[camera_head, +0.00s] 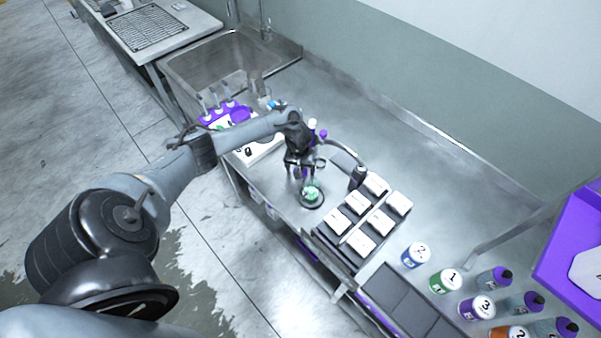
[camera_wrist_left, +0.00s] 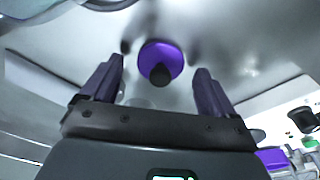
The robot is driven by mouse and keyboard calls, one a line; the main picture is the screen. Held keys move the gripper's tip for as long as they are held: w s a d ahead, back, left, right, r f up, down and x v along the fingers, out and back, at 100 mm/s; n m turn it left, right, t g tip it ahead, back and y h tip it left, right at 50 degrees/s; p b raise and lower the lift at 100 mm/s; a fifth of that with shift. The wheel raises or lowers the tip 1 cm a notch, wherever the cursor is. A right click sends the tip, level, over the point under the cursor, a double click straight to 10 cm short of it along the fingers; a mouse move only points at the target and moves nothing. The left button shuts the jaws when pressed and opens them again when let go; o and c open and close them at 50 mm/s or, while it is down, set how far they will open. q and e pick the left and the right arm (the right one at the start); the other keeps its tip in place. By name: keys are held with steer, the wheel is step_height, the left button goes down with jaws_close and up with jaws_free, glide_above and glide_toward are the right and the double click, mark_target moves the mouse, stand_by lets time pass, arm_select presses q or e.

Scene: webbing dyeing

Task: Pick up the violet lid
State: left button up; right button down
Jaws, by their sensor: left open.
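The violet lid (camera_wrist_left: 160,55) shows in the left wrist view as a round violet disc with a dark knob. It lies beyond my left gripper (camera_wrist_left: 159,72), centred between its two spread fingers. The fingers are open and empty, one on each side of the lid in the picture; I cannot tell the remaining distance. In the head view my left gripper (camera_head: 304,171) points down over the steel counter, and I cannot clearly make out the lid there. My right gripper is in neither view.
A green-filled vessel (camera_head: 312,194) stands close below the left gripper. A rack of white boxes (camera_head: 361,221) is to its right, with numbered cans (camera_head: 416,254) and dark-capped bottles (camera_head: 494,279) farther right. A sink (camera_head: 225,62) lies at the back left. Open counter (camera_head: 420,165) lies behind the rack.

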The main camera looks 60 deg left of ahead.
arm_select(q)
steer(key=shift+a+f, duration=0.1)
steer(key=shift+f, duration=0.25)
steer(key=c, duration=1.1)
steer(key=shift+r, duration=0.1)
